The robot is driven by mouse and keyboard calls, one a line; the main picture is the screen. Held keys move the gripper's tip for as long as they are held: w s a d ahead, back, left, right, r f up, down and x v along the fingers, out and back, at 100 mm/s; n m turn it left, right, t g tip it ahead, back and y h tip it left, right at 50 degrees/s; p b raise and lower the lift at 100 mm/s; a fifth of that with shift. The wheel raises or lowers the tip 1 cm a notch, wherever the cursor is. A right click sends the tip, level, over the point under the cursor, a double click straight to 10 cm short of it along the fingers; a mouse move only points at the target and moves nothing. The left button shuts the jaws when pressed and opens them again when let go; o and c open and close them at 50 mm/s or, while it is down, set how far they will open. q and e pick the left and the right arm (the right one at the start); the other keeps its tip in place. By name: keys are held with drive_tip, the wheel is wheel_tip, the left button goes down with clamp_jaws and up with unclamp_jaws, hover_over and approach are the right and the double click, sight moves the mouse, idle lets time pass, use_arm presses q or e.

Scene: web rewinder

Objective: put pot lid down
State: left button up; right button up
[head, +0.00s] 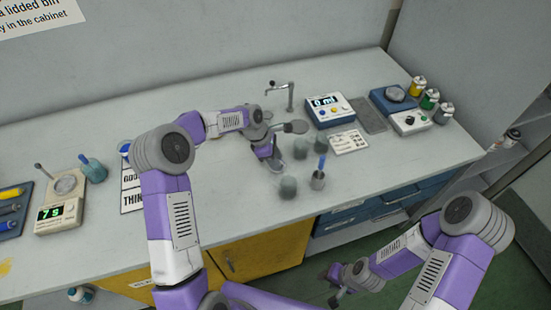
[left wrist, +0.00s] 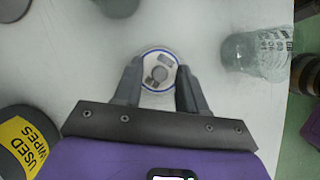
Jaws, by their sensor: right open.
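A small round white disc with a blue rim, dark markings and a grey knob, which looks like the pot lid (left wrist: 158,73), lies between the fingers of my left gripper (left wrist: 160,66) in the left wrist view. The fingers appear to press on its two sides. In the head view my left gripper (head: 273,160) points down, low over the worktop. It mostly hides the lid there, and I cannot tell whether the lid touches a surface. My right gripper (head: 333,296) is open and empty, low in front of the bench.
Close to the left gripper stand a glassy jar (head: 287,187), more jars (head: 301,147) and a cup with a blue-handled tool (head: 317,179). A used-wipes bin (left wrist: 25,140) is close by in the left wrist view. The bench's front edge is near; its left-middle top is mostly clear.

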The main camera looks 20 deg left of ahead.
use_arm(q)
drive_tip(key=p+v, duration=0.3)
drive_tip(key=v, duration=0.9)
drive_tip(key=shift+r, duration=0.2)
drive_tip(key=shift+d+r, duration=0.1)
